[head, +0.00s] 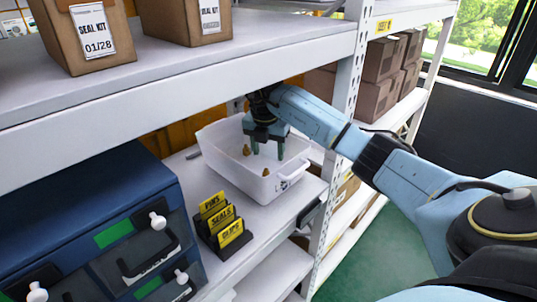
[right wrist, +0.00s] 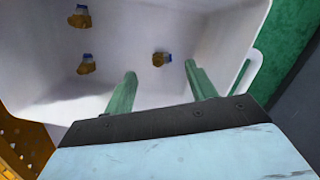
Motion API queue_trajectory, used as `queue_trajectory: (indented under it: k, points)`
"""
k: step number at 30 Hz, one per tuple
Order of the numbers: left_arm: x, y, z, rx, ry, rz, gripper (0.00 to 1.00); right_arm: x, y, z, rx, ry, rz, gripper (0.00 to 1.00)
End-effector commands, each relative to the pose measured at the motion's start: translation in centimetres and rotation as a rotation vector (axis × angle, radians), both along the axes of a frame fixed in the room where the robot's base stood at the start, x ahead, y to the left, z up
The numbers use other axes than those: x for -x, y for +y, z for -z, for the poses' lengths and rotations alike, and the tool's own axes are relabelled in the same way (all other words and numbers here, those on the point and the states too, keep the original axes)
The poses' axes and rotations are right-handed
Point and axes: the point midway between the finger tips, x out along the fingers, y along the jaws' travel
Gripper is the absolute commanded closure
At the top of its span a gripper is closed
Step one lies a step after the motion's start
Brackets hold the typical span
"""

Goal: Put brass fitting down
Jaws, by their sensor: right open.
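A white plastic bin (head: 225,165) stands on the middle shelf. Small brass fittings lie in it: one (head: 246,150) shows towards the back left and one (head: 265,172) near the front wall. The right wrist view shows three fittings with blue ends, one at the top (right wrist: 80,17), one at the left (right wrist: 86,65) and one near the fingertips (right wrist: 161,58). My right gripper (head: 268,152) points down into the bin. My left gripper is not in view.
A shelf board (head: 200,67) with cardboard boxes (head: 85,35) runs above the bin. A white upright post (head: 345,100) stands right of it. A blue drawer cabinet (head: 90,225) and a yellow-labelled holder (head: 222,225) stand at the left. Some bare shelf (head: 283,222) lies in front of the bin.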

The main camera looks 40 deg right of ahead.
Motion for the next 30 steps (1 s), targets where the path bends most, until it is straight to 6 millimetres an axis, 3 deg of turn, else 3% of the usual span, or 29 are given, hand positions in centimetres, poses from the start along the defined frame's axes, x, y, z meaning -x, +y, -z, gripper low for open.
queue_trajectory:
  k: [6,12,24,30]
  points:
    - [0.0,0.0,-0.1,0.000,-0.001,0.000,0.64,0.2,0.5,-4.1,0.002,-0.003,0.000,0.44]
    - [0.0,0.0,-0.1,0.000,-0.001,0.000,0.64,0.4,0.8,-6.0,0.001,-0.001,0.001,0.44]
    - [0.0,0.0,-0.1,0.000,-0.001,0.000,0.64,0.4,1.0,-6.1,-0.014,0.001,-0.014,0.44]
    - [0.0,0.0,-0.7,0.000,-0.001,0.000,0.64,-0.4,3.1,-4.1,-0.251,-0.056,-0.236,0.44]
